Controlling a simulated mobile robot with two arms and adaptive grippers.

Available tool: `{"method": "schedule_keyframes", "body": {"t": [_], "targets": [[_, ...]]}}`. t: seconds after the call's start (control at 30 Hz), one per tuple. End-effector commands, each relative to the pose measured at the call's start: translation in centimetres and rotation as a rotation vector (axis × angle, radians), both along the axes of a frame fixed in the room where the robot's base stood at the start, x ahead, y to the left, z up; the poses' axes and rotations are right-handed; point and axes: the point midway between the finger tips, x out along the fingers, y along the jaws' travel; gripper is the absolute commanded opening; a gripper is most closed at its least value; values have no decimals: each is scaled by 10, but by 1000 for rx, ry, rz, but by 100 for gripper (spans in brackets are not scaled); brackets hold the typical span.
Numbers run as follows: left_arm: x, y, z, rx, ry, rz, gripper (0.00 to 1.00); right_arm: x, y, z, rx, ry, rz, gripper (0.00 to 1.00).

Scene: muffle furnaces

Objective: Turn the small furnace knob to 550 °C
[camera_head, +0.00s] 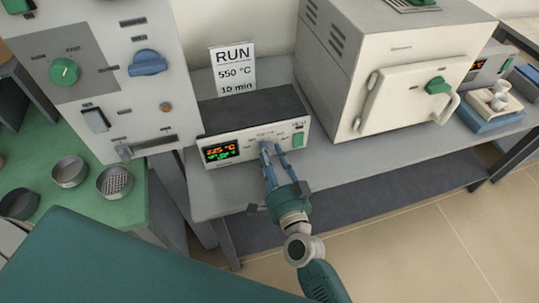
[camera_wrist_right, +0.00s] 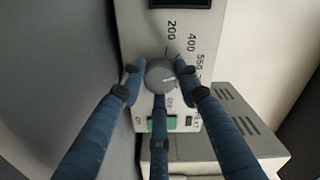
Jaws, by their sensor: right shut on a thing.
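The grey furnace knob (camera_wrist_right: 158,72) sits on a pale front panel (camera_wrist_right: 140,22) in the right wrist view, with printed marks 200, 400 and 550 around it. A pale line on the knob points to the right in that view, but its exact setting is hard to read. My right gripper (camera_head: 268,151) has its blue fingers closed around the knob; the fingers also show in the wrist view (camera_wrist_right: 160,84). In the head view they hide the knob. The control box's display (camera_head: 221,151) shows about 225 °C in orange, with a green line below. My left gripper is out of view.
A sign (camera_head: 233,70) reads RUN, 550 °C, 10 min behind the control box (camera_head: 250,108). A white furnace (camera_head: 400,95) with a shut door stands to its right. A tall panel with a green knob (camera_head: 64,71) stands left. Sieves (camera_head: 115,182) lie on the green bench.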

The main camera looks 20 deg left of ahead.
Motion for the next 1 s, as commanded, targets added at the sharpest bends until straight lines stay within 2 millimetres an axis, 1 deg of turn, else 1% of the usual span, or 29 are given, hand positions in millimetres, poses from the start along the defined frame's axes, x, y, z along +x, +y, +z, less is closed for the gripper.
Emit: {"method": "schedule_keyframes", "body": {"t": [0.03, 0.53, 0.57, 0.63, 0.9, 1.0], "targets": [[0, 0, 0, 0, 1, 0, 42, 3, -2, 4, 14, -2, -7, 6], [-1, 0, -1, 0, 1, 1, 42, 4, -3, 5, 34, 9, -10, 6], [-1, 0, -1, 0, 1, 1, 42, 4, -3, 5, 34, 9, -10, 36], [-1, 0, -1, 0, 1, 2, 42, 4, -3, 5, 32, 9, -9, 50], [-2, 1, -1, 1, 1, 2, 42, 1, -1, 2, 29, 14, -4, 51], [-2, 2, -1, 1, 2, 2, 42, -2, -4, 1, 28, 15, -4, 51]]}}
